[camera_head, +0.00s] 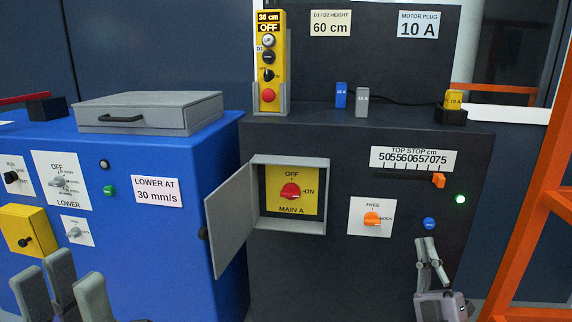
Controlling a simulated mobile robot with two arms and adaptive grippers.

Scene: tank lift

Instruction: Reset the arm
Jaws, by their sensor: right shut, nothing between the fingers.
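My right gripper (429,245) is shut and empty. It points up in front of the dark cabinet (350,290), with its fingertips just below a blue button (429,224) in the picture; I cannot tell whether they touch anything. My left gripper (58,272) is at the bottom left, in front of the blue cabinet (190,250). Its grey fingers stand apart with nothing seen between them, and its lower part is cut off by the frame. The rest of both arms is mostly out of view.
A grey box door (232,225) stands open, jutting out left of the red MAIN A switch (290,191). An orange frame (525,190) stands at right. A yellow pendant (268,60) stands on top.

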